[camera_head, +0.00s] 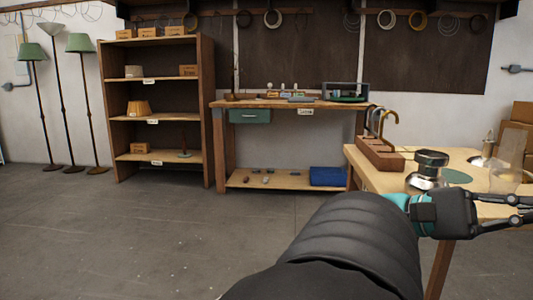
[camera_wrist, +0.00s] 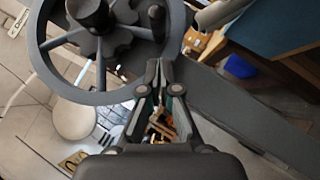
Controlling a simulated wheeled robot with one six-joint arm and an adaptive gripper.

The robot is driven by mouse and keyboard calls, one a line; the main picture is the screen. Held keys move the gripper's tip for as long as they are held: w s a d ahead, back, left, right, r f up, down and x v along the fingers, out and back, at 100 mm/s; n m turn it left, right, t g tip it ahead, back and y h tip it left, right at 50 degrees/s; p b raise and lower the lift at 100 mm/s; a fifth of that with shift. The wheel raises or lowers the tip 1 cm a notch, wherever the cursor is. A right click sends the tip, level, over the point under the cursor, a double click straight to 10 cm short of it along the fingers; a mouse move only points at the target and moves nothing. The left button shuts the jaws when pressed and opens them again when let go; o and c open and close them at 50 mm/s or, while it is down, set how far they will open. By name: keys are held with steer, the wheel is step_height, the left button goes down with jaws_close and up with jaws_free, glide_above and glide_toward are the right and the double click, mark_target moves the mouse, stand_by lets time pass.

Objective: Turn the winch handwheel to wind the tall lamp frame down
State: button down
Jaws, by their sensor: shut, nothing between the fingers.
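The winch handwheel (camera_wrist: 53,79), a grey-blue spoked ring with a dark hub and an upright dark handle, fills the upper left of the wrist view. My gripper (camera_wrist: 161,66) is shut and empty, its fingertips at the lower right of the rim, just below the handle. I cannot tell whether they touch the wheel. In the head view my gripper reaches past the right edge and its tips are out of frame; the handwheel does not show there. I cannot make out the tall lamp frame for certain in either view.
In the head view, a wooden table (camera_head: 378,178) stands at right, near my arm, holding a wooden block (camera_head: 380,155) and a dark-topped metal part (camera_head: 430,166). A workbench (camera_head: 290,103), shelf (camera_head: 207,110) and floor lamps (camera_head: 80,43) stand behind. The left floor is clear.

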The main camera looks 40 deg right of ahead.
steer(key=x, duration=0.7)
steer(key=shift+s+p, duration=0.35)
steer(key=shift+s, duration=0.05)
steer(key=shift+r, duration=0.1)
